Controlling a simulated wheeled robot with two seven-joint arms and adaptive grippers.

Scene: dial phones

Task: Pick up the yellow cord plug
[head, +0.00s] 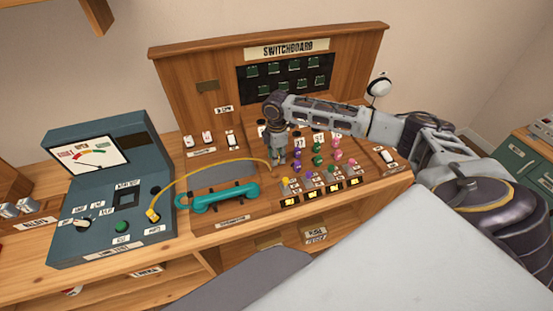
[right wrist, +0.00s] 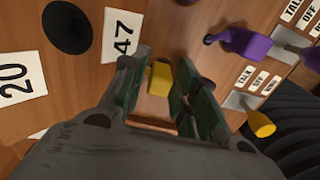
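The yellow cord (head: 205,165) arcs from a yellow plug end (head: 152,215) on the meter box to the front of the switchboard. My right gripper (head: 277,160) points down there, with its arm reaching in from the right. In the right wrist view, the yellow cord plug (right wrist: 160,78) sits between the fingertips of my right gripper (right wrist: 162,80). In the head view the gripper mostly hides this plug. I cannot tell whether it touches the board. My left gripper is not in view.
A teal handset (head: 220,197) lies left of the gripper. Purple, green and pink plugs (head: 317,160) stand close on its right. A yellow switch knob (right wrist: 260,123) is near the gripper. The meter box (head: 105,190) stands at the left.

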